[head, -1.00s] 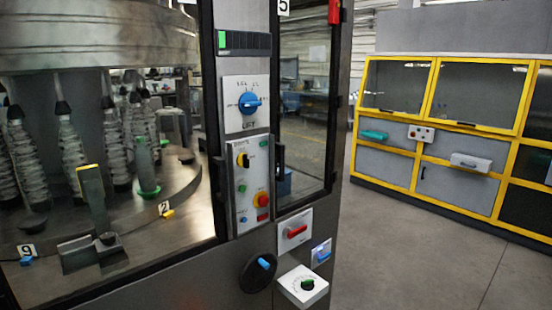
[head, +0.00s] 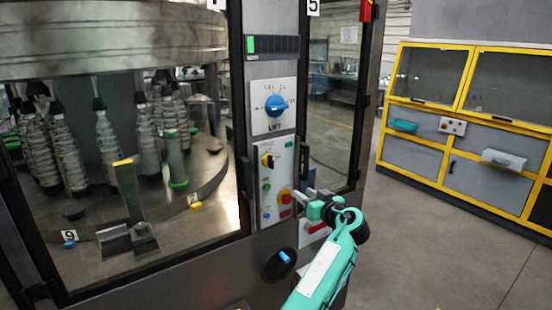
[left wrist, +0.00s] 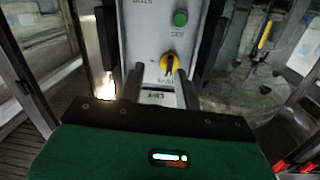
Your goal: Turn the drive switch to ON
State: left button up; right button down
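The grey control panel (head: 276,215) carries a yellow rotary switch with a black handle (head: 267,160), buttons and a yellow-red stop knob (head: 285,196). My left gripper (head: 306,197) is in front of the panel's lower right, below and right of the yellow switch. In the left wrist view its fingers (left wrist: 158,88) are apart and empty, with the switch beyond. Contact cannot be told. My right gripper is not in view.
A blue LIFT knob (head: 275,106) sits above the panel. A blue-handled black dial (head: 280,264) is below. A red switch (head: 317,228) is partly hidden by my arm. Glass doors flank the panel. Yellow-framed cabinets (head: 450,135) stand right, across open floor.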

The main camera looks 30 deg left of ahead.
pick_arm(q)
notch_tip(320, 180, up, 6)
jog(key=s+f+n+y, duration=0.1)
jog(key=n, duration=0.1)
jog(key=g+p, duration=0.1)
jog(key=p, duration=0.6)
send_near(273, 162)
jog(key=x, duration=0.7)
jog(key=shift+w+a+r, duration=0.1)
jog(key=shift+a, duration=0.05)
jog(key=shift+w+a+f, duration=0.2)
jog(key=shift+a, duration=0.4)
grip_shut()
